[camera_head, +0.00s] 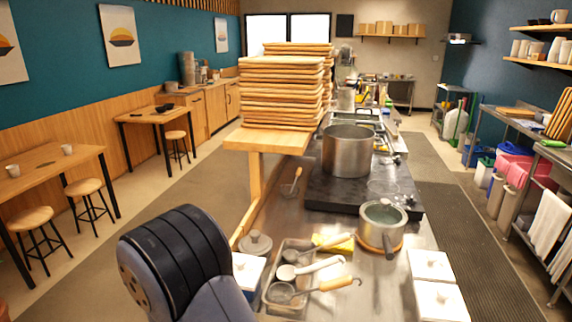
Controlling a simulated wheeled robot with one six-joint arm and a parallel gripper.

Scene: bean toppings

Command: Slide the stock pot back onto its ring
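The stock pot (347,157) is a large, open steel pot standing upright on the rear part of a black hob (335,198). A pale ring mark (384,187) shows on the hob's surface, in front and to the right of the pot. Whether another ring lies under the pot is hidden. A link of my arm fills the lower left of the view. My gripper is not in view.
A smaller saucepan (382,216) sits in front of the hob, its handle toward me. A steel tray (290,290) of ladles, a yellow sponge (342,243) and white lidded containers (436,299) crowd the near counter. Stacked wooden boards (280,95) stand behind left.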

